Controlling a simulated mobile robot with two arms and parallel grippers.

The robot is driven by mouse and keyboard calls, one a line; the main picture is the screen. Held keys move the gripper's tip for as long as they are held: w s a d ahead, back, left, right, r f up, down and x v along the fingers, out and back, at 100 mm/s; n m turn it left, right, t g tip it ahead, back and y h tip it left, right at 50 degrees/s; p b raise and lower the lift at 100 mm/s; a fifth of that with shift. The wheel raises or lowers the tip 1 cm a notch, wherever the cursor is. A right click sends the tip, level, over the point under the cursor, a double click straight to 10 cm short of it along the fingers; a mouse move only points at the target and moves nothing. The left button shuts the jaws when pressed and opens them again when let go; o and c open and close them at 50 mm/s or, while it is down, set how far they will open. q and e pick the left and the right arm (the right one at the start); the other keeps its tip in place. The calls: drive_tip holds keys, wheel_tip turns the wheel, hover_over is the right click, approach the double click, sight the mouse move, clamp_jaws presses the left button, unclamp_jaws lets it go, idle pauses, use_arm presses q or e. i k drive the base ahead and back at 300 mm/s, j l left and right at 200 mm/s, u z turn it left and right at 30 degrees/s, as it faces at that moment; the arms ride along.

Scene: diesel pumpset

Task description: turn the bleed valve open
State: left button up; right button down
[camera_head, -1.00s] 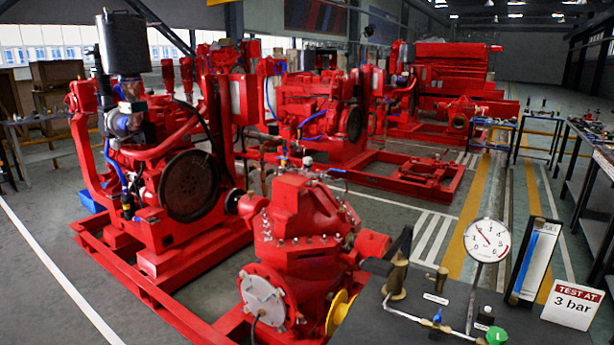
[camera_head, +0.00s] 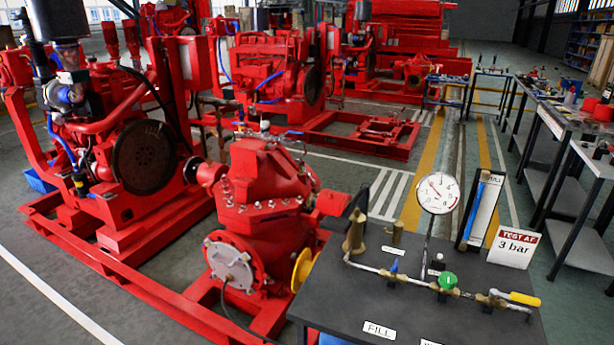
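A dark test bench (camera_head: 400,308) stands at the lower right with a silver pipe and valves along it. The pipe carries a small blue handle (camera_head: 394,265), a round green knob (camera_head: 448,281) and a yellow lever (camera_head: 524,298) on a brass valve at its right end. The yellow lever lies roughly in line with the pipe. No readable label tells me which one is the bleed valve. A white dial gauge (camera_head: 438,192) stands above the pipe. Neither of my grippers is in view.
A sign (camera_head: 513,246) reading "TEST AT 3 bar" and a panel with a blue column (camera_head: 481,205) stand at the bench's back. A red pump (camera_head: 262,205) stands left of the bench. Work tables (camera_head: 580,150) line the right, with floor between.

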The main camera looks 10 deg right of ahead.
sight(448, 281)
drive_tip(key=z, duration=1.05)
